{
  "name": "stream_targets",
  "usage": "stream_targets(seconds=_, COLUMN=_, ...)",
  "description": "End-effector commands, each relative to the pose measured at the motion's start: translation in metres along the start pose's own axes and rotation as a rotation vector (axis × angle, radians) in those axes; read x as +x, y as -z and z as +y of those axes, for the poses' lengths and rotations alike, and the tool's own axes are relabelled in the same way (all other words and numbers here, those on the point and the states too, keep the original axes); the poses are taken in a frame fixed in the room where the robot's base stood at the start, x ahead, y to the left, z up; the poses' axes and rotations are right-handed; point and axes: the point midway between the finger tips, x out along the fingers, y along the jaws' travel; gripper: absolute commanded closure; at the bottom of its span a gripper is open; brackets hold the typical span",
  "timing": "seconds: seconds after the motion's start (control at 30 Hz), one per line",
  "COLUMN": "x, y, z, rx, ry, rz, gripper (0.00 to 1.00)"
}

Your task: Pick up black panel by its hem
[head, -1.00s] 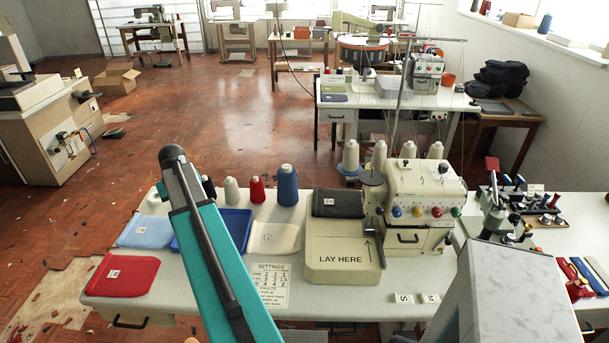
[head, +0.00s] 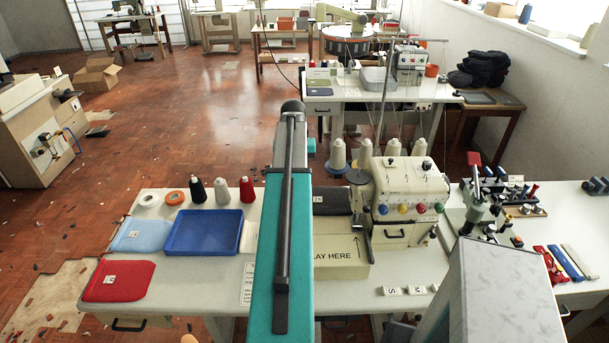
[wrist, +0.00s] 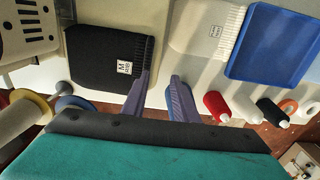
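The black panel (head: 328,202) lies at the back of the cream "LAY HERE" block (head: 345,262), its left part hidden behind my arm in the head view. In the wrist view the black panel (wrist: 98,52) lies flat, with a white label near its ribbed hem (wrist: 146,42) on the right side. My gripper (wrist: 158,84) is open and empty. Its left finger is close to the lower end of the hem and overlaps it in the picture; I cannot tell whether they touch. The head view does not show the fingers.
A white panel (wrist: 200,28) and a blue tray (wrist: 270,45) lie right of my gripper in the wrist view. Red, white and black thread cones stand nearby (head: 222,192). The cream sewing machine (head: 410,195) stands right of the block. Blue and red panels lie at the table's left.

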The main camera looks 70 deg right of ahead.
Motion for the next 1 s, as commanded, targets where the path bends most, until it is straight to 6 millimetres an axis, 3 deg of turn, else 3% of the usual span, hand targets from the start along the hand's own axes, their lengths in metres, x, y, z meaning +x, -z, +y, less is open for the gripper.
stream_targets(seconds=0.1, x=-0.006, y=-0.004, z=0.020, rx=0.033, ry=-0.001, rz=-0.014, gripper=0.73)
stream_targets(seconds=0.2, x=-0.007, y=-0.006, z=0.026, rx=0.043, ry=-0.001, rz=-0.020, gripper=0.73)
stream_targets(seconds=0.67, x=-0.004, y=-0.007, z=0.024, rx=0.041, ry=-0.001, rz=-0.021, gripper=0.73)
stream_targets(seconds=1.0, x=0.025, y=-0.008, z=0.023, rx=0.040, ry=-0.001, rz=-0.022, gripper=0.73)
